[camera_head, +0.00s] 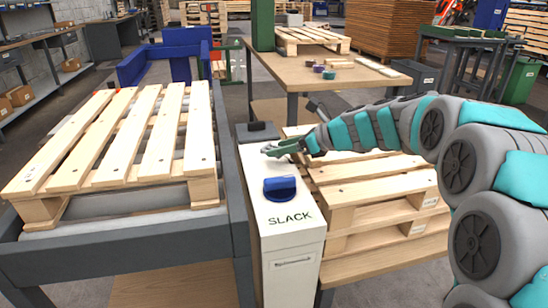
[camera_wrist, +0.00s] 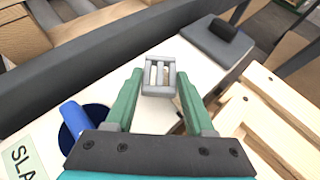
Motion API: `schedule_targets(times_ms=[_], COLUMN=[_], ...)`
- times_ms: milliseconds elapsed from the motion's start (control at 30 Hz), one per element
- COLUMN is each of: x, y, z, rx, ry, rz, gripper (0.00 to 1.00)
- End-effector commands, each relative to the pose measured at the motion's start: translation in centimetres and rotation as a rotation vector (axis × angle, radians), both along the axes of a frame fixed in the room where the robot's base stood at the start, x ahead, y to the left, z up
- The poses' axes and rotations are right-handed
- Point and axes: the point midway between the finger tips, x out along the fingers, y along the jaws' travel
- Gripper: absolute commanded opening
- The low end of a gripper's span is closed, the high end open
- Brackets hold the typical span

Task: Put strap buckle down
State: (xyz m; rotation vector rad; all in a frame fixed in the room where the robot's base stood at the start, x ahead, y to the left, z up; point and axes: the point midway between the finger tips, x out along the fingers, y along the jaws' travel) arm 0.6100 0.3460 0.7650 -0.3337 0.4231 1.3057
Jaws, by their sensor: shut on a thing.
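My gripper (camera_wrist: 160,82) has two green fingers, shut on a small grey strap buckle (camera_wrist: 159,66) with bars across its frame. The buckle sits between the fingertips, over the white top of a narrow cabinet (camera_wrist: 158,117). In the head view my gripper (camera_head: 272,150) is low over the far half of that white cabinet top (camera_head: 262,172), beyond the blue knob. I cannot tell whether the buckle touches the surface. In the head view the buckle is too small to make out clearly.
A blue knob (camera_head: 280,188) stands on the cabinet near the word SLACK. A dark block (camera_head: 258,132) is at its far end. A wooden pallet (camera_head: 130,140) lies on the conveyor at left; stacked pallets (camera_head: 370,215) stand at right. A table (camera_head: 320,75) with small items is behind.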

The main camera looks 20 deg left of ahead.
Motion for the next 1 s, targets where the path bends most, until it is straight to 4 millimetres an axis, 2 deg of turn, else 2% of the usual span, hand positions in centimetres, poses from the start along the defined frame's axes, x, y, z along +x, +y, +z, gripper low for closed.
schedule_targets(times_ms=[300, 533, 867, 900, 1000], x=[0.0, 0.2, 0.2, 0.2, 0.2], y=[2.5, 2.2, 2.2, 2.2, 2.2], z=[-0.2, -3.7, -3.9, -4.0, -3.9], rx=[-0.001, 0.001, 0.001, 0.001, 0.0], ry=[0.002, 0.003, 0.001, 0.001, 0.0], rz=[0.004, -0.002, 0.0, 0.0, -0.001], gripper=[0.0, 0.0, 0.0, 0.55, 0.66])
